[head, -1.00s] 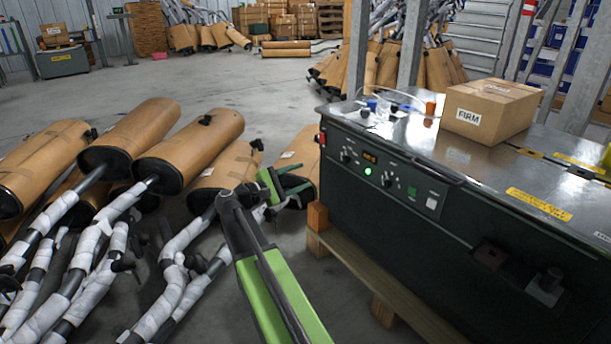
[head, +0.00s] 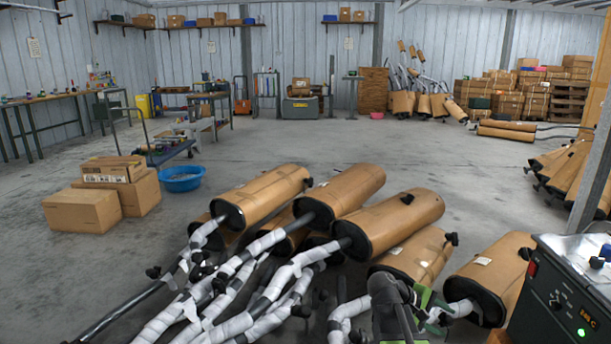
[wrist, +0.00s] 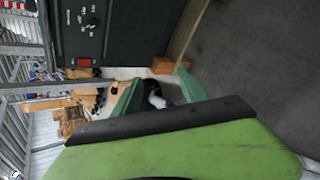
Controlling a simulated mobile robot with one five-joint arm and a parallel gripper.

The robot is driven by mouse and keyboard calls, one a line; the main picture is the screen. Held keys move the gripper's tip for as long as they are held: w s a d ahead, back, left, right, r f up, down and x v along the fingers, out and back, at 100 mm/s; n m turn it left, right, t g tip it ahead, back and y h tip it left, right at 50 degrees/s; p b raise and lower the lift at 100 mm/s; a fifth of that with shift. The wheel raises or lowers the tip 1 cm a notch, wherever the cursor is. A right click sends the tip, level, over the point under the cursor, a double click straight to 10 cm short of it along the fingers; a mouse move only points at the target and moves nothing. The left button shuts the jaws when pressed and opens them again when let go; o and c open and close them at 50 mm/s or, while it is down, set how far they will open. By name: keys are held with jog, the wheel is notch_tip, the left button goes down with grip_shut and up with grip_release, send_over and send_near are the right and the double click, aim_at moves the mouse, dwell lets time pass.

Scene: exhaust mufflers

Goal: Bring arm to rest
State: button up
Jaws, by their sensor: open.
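My arm (head: 392,312) shows at the bottom of the head view, right of centre, in front of the wrapped mufflers. My green gripper (head: 437,308) is at its end, small and partly hidden by the arm. In the wrist view my gripper (wrist: 157,92) shows two green fingers spread apart. Nothing is held between them; the floor and part of a muffler show beyond.
Several cardboard-wrapped mufflers (head: 395,224) lie on the floor ahead. A dark machine (head: 550,310) with a control panel stands close at right; it also shows in the wrist view (wrist: 120,40). Cardboard boxes (head: 82,208) and a blue basin (head: 181,179) sit left. The middle floor is clear.

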jog(key=s+a+f+m+y+p, duration=0.1)
jog(key=s+a+f+m+y, duration=0.2)
jog(key=a, duration=0.4)
jog(key=s+a+f+m+g+y+p, duration=0.15)
jog(key=a+y, duration=0.25)
jog(key=a, duration=0.4)
jog(key=s+a+f+m+t+y, duration=0.1)
jog(key=s+a+m+y, duration=0.2)
jog(key=a, duration=0.4)
notch_tip(320, 180, up, 37)
jog(key=p, duration=3.7)
jog(key=shift+d+n+y, duration=0.15)
jog(key=shift+n+y, duration=0.15)
jog(key=shift+n, duration=0.15)
jog(key=shift+g, duration=0.25)
